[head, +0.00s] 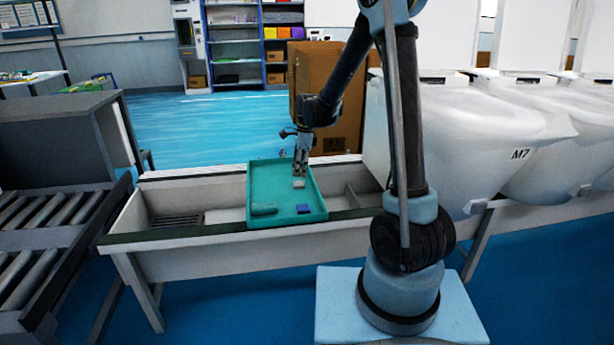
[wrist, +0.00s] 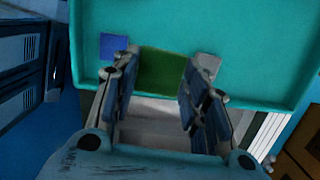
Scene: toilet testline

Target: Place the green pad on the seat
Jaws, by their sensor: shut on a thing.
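The green pad (wrist: 162,72) shows between the two fingers of my gripper (wrist: 156,78) in the wrist view, and the gripper is shut on it. In the head view my gripper (head: 300,172) points down over the teal tray (head: 255,180); I cannot clearly pick out the held pad there. Whether the pad touches the tray floor I cannot tell. The white toilets stand at the right; the nearest (head: 450,125) is partly behind my arm, and another carries the mark M7 (head: 520,154). Which surface counts as the seat is unclear.
The tray rests across a white trough (head: 190,240). A brown box (head: 350,130) stands behind; a roller conveyor (head: 50,235) is at left.

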